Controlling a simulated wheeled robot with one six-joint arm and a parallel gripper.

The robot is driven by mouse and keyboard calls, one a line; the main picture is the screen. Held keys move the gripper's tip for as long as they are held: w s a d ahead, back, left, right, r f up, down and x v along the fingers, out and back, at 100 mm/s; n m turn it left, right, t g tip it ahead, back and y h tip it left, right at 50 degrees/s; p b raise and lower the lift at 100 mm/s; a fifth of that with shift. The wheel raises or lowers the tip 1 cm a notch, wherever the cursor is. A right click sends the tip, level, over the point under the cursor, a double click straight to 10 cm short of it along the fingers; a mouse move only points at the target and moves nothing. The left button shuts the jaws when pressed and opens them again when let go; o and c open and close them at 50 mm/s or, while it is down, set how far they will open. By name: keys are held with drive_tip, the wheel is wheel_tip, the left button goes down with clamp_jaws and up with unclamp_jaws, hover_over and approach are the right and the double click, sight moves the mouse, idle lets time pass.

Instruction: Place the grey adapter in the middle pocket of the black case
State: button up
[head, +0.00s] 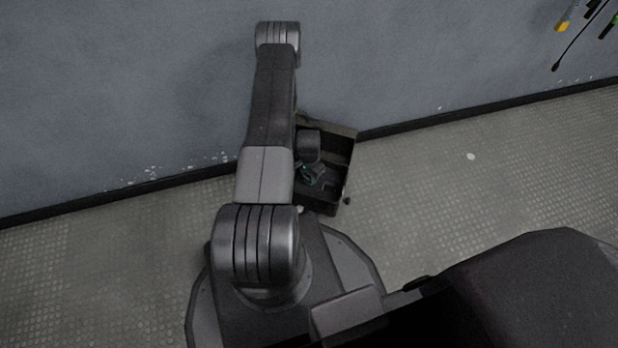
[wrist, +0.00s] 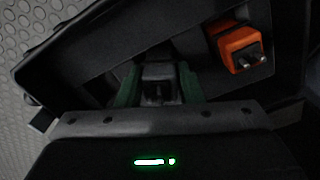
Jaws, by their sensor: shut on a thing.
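The grey adapter (wrist: 160,80) sits between the green fingers of my gripper (wrist: 160,92) in the wrist view, and the gripper is shut on it. The adapter is over or inside the black case (wrist: 62,62); its exact height above the case floor cannot be told. In the head view the case (head: 345,131) lies open on the floor against the wall, partly hidden by my arm. My gripper (head: 312,176) shows there over the case, and the adapter cannot be made out. Dividers split the case into pockets.
An orange plug-like thing (wrist: 240,48) with metal prongs sits in the pocket to the right of the adapter. The patterned floor (head: 430,180) right of the case is clear. The grey wall (head: 400,60) rises behind it. Tools (head: 564,22) hang at the upper right.

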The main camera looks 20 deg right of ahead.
drive_tip(key=shift+f, duration=0.35)
drive_tip(key=shift+f, duration=0.1)
drive_tip(key=o, duration=1)
wheel_tip(320, 180, up, 12)
drive_tip(key=p, duration=0.4)
drive_tip(key=shift+r, duration=0.25)
